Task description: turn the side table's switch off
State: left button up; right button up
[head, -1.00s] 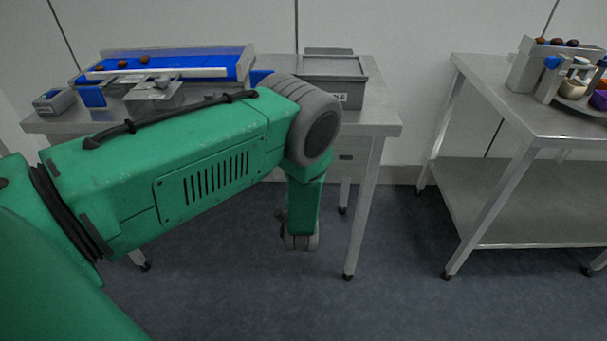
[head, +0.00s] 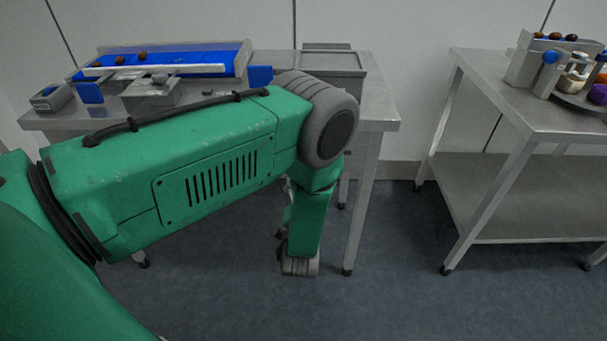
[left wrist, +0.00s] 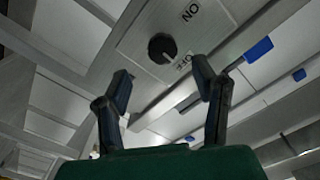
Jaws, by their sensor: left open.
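The switch is a black round knob (left wrist: 162,48) on a grey metal plate (left wrist: 135,40) in the left wrist view. The plate is lettered ON and OFF, and that view is tilted. I cannot tell which mark the knob points to. My left gripper (left wrist: 162,72) is open, its two dark fingers apart with the knob just beyond their tips, roughly between them. They do not appear to touch it. In the head view my green left arm covers the front of the left metal table (head: 382,105); the switch and fingers are hidden there. My right gripper is not in view.
On the left table stand a blue sorting chute (head: 205,58) with brown dates, a grey lidded bin (head: 335,62) and a small grey box (head: 52,97). A second metal table (head: 475,66) with a shelf stands at right. Floor between the tables is clear.

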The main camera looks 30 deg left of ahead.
pick_arm(q)
jog(key=v, duration=0.5)
jog(key=shift+w+d, duration=0.1)
jog(key=shift+d, duration=0.05)
jog(key=s+f+g+h, duration=0.2)
jog(key=s+g, duration=0.3)
jog(key=s, duration=0.4)
jog(key=s+d+f+g+h, duration=0.1)
jog(key=s+g+h, duration=0.3)
jog(key=s, duration=0.6)
jog(key=s+d+f+g+h, duration=0.1)
jog(key=s+f+g+h, duration=0.2)
jog(key=s, duration=0.7)
jog(key=f+g, duration=0.1)
jog(key=g, duration=0.1)
jog(key=shift+n+g, duration=0.3)
jog(key=shift+s+d, duration=0.2)
jog(key=shift+s, duration=0.05)
jog(key=shift+c, duration=0.3)
